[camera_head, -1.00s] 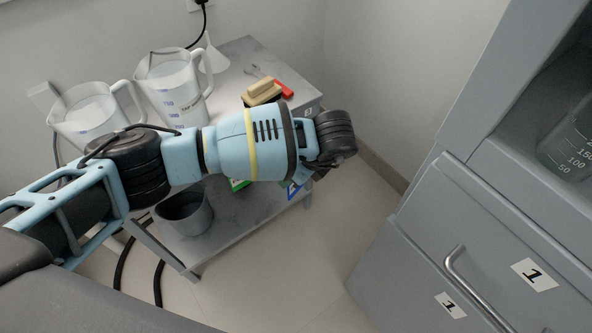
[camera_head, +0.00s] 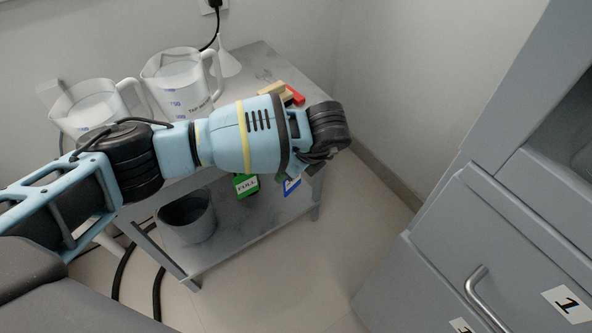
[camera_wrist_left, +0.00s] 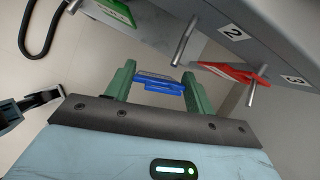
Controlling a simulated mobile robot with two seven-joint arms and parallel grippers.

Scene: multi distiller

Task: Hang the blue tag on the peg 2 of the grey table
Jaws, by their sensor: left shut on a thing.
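The blue tag (camera_wrist_left: 160,83) is held between the green fingers of my left gripper (camera_wrist_left: 158,82) in the left wrist view. Its blue-and-white face (camera_head: 291,184) shows below my wrist in the head view. Peg 2 (camera_wrist_left: 184,42) is a bare metal rod on the edge of the grey table (camera_wrist_left: 270,28), beside a "2" label (camera_wrist_left: 233,32). The blue tag is close to this peg but apart from it. In the head view the peg is hidden behind my arm.
A green tag (camera_wrist_left: 116,10) hangs to the left of peg 2, and a red tag (camera_wrist_left: 232,71) is at the peg near label 3. White jugs (camera_head: 182,82) stand on the table, with a grey bucket (camera_head: 188,218) on its lower shelf. A grey cabinet (camera_head: 480,215) stands at right.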

